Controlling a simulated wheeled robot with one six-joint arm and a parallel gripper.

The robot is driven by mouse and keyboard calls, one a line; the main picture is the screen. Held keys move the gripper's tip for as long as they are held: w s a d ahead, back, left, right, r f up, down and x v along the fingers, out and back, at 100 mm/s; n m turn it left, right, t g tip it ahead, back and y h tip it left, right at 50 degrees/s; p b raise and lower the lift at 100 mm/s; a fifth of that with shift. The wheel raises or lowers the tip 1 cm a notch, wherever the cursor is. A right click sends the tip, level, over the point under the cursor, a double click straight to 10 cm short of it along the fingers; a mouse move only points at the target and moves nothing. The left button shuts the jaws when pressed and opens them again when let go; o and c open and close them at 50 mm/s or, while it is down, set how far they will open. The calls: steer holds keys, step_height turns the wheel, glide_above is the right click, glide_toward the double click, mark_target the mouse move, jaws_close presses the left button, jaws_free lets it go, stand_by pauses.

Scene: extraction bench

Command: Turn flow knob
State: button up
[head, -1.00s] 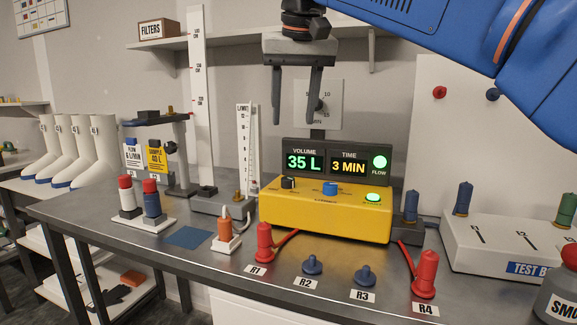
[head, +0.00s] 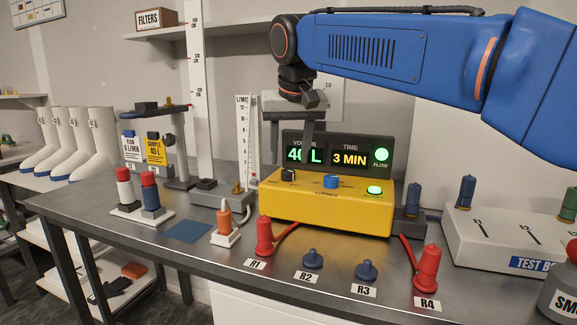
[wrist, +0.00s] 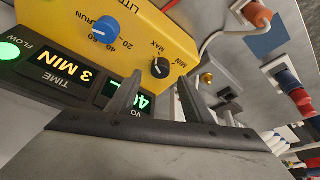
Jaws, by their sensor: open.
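The black flow knob (head: 288,174) sits at the left of the yellow pump box (head: 325,213). In the wrist view the knob (wrist: 159,68) lies between MIN and MAX marks, its white pointer showing. My gripper (head: 290,169) is open and points down over the box's left end. In the wrist view its fingertips (wrist: 159,78) lie on either side of the knob's line; I cannot tell if they touch it. The volume display (head: 302,154), partly hidden by a finger, appears to read 40 L.
The time display (head: 349,158) reads 3 MIN and the green FLOW light (head: 381,155) is lit. A lit green button (head: 375,190) is on the box's right. Red plugs (head: 264,235) and posts stand in front.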

mark_target(288, 170)
steer(key=shift+x, duration=2.1)
steer(key=c, duration=1.1)
